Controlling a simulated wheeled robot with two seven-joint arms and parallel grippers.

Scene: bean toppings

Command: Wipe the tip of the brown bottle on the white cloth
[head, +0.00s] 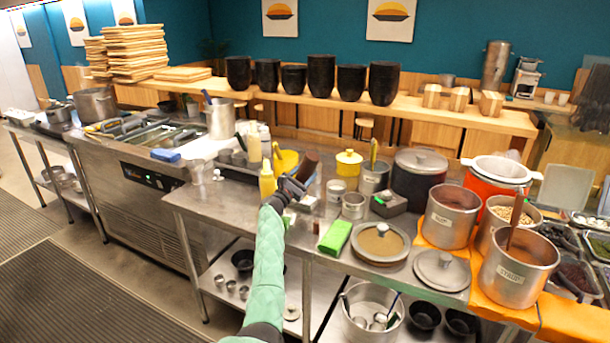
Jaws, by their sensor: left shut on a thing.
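My left gripper (294,186), on the green-sleeved arm, is shut on a dark brown bottle (308,166). It holds the bottle tilted above the steel counter (240,204), just right of a yellow bottle (267,182). The bottle's tip is too small to make out. A white patch (208,147) on the counter behind the left end of the dark tray may be the white cloth; I cannot tell for sure. The brown bottle is apart from it. My right gripper is not in view.
A yellow bowl (287,161) and upright squeeze bottles (254,143) stand close behind the gripper. A green sponge (335,236), a lidded pan (380,241) and steel pots (450,214) crowd the counter to the right. The counter's front left is fairly clear.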

